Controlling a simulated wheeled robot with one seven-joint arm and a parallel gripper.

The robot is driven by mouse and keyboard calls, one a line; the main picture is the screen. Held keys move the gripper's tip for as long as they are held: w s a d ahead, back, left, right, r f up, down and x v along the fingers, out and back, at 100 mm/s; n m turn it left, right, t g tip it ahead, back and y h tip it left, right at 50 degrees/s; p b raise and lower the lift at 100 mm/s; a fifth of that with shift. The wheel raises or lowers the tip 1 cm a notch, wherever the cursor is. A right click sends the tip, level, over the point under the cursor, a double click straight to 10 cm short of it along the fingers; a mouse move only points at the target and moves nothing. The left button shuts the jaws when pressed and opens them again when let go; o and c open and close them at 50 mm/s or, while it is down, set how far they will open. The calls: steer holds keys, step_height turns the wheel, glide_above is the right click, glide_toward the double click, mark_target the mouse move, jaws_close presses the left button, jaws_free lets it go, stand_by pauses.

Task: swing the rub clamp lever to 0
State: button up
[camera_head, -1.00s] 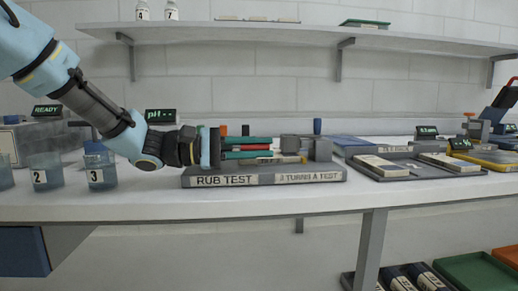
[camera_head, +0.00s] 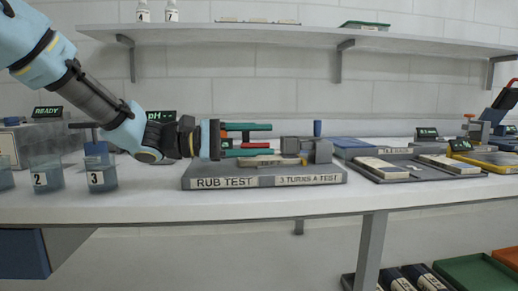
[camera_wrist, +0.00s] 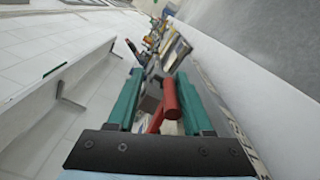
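The rub test fixture (camera_head: 262,181) is a grey base on the bench, labelled "RUB TEST" and "3 TURNS A TEST". A grey block (camera_head: 322,151) stands at its right end, with a blue upright knob (camera_head: 317,128) by it. My gripper (camera_head: 270,139) is over the fixture, pointing right, its two teal fingers apart. In the wrist view, a red bar (camera_wrist: 170,96), which looks like the clamp lever, shows between the open fingers (camera_wrist: 163,88). A gap shows on both sides of it. The grey block (camera_wrist: 152,98) is beyond. No lever scale or 0 mark is readable.
A grey tray (camera_head: 430,174) with pale blocks lies to the right. A shelf (camera_head: 280,33) runs above. An orange upright piece (camera_head: 223,131) shows behind my gripper.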

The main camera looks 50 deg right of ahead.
step_height(320, 180, up, 8)
steer(key=shift+f+p, duration=0.1)
steer(key=shift+p, duration=0.25)
stand_by(0.4)
